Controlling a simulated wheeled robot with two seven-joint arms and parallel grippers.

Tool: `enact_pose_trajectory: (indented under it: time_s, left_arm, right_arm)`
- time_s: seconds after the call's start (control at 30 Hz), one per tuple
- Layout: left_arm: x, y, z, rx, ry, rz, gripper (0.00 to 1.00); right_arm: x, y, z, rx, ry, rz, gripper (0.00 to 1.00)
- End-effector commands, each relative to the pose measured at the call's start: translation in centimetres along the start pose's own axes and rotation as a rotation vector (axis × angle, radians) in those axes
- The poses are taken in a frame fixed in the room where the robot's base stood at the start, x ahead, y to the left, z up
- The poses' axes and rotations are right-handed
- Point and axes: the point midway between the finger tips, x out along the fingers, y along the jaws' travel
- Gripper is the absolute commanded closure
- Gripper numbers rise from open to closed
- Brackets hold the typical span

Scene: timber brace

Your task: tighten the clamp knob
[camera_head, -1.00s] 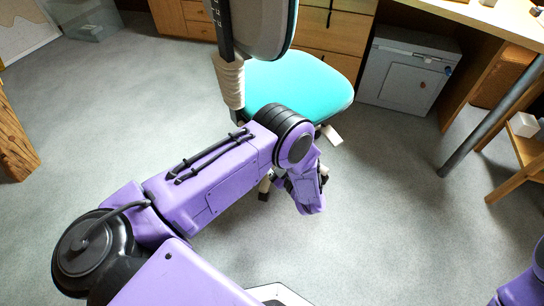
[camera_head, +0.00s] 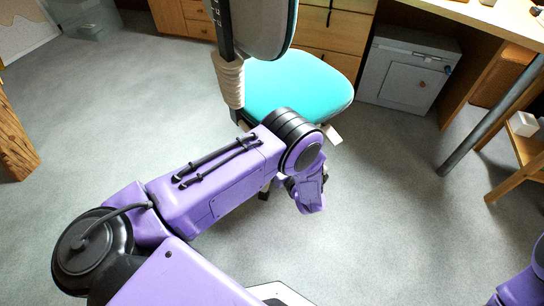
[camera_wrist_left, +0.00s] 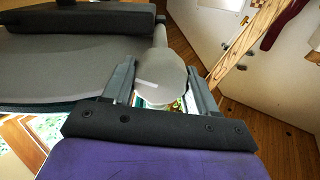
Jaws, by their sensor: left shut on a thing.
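In the left wrist view a pale grey rounded knob (camera_wrist_left: 165,72) with a light line on it sits between the two fingers of my left gripper (camera_wrist_left: 159,84). The gripper is shut on the knob, with a dark finger on each side. The knob lies beside a broad grey surface with a teal edge. In the head view my left arm reaches to the front of the teal chair seat (camera_head: 300,88). Its wrist hides the fingers and the knob there. Only a purple part of my right arm shows at the lower right edge; its gripper is out of view.
A grey cabinet (camera_head: 408,72) stands under the wooden desk (camera_head: 505,18) at the back right. A slanted grey leg (camera_head: 490,115) and a small wooden stool (camera_head: 522,165) are on the right. A timber post (camera_head: 14,140) stands at the left. The floor between is clear.

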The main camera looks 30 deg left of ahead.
Motion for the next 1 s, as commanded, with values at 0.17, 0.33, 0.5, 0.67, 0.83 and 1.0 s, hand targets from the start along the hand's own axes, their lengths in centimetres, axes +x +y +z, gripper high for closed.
enact_pose_trajectory:
  time_s: [0.17, 0.33, 0.5, 0.67, 0.83, 1.0]
  left_arm:
    - [-0.05, 0.01, 0.0, 0.031, 0.0, 0.0, 0.73]
    - [-0.05, 0.03, -0.01, 0.039, 0.0, 0.001, 0.73]
    - [-0.04, 0.05, -0.03, 0.038, 0.0, 0.001, 0.73]
    - [-0.04, 0.06, -0.05, 0.037, 0.0, 0.001, 0.23]
    - [-0.01, 0.05, -0.04, 0.037, 0.0, 0.001, 0.18]
    - [-0.27, 0.05, -0.06, 0.037, 0.0, 0.002, 0.18]
  right_arm:
    - [0.0, 0.0, 0.0, 0.0, 0.0, 0.0, 1.0]
    - [0.0, 0.0, 0.0, 0.0, 0.0, 0.0, 1.0]
    - [-0.01, 0.0, 0.0, 0.0, 0.0, 0.0, 1.0]
    - [-0.01, 0.0, 0.0, 0.0, 0.0, 0.0, 1.0]
    - [-0.01, 0.0, 0.0, 0.0, 0.0, 0.0, 1.0]
    - [-0.06, 0.01, -0.02, 0.0, 0.0, 0.0, 1.0]
